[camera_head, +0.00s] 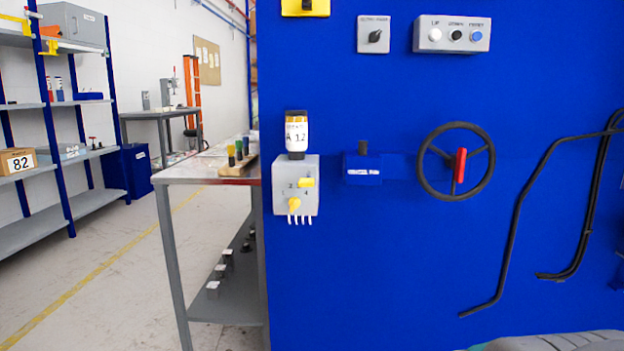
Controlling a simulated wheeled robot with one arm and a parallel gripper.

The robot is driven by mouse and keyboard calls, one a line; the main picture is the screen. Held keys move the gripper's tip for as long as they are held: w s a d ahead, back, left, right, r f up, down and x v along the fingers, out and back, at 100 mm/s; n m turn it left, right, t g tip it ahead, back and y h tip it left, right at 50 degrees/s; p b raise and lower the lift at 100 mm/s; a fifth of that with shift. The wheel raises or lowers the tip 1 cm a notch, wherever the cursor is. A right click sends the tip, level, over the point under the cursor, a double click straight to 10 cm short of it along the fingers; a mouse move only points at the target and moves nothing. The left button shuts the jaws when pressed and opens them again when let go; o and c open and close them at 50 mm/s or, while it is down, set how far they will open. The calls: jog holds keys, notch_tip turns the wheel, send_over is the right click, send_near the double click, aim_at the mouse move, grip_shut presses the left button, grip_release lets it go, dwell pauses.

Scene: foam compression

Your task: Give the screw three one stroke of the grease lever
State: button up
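A grey grease box (280,187) is mounted on the left edge of the blue machine panel. A bottle (297,133) with a white label reading "A 12" stands upright on it. On its front are an upper yellow part (306,183) and a lower yellow part (294,205), with small numbers beside them, among them 2 and 4. I cannot tell for sure which yellow part is the grease lever. Several thin white outlets (299,220) stick out below. My gripper is not in view.
Right of the box are a small blue block with a dark knob (363,147) and a handwheel (425,181) with a red handle. A metal table (185,176) with a bottle rack (234,169) stands close on the left. Floor beyond is open.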

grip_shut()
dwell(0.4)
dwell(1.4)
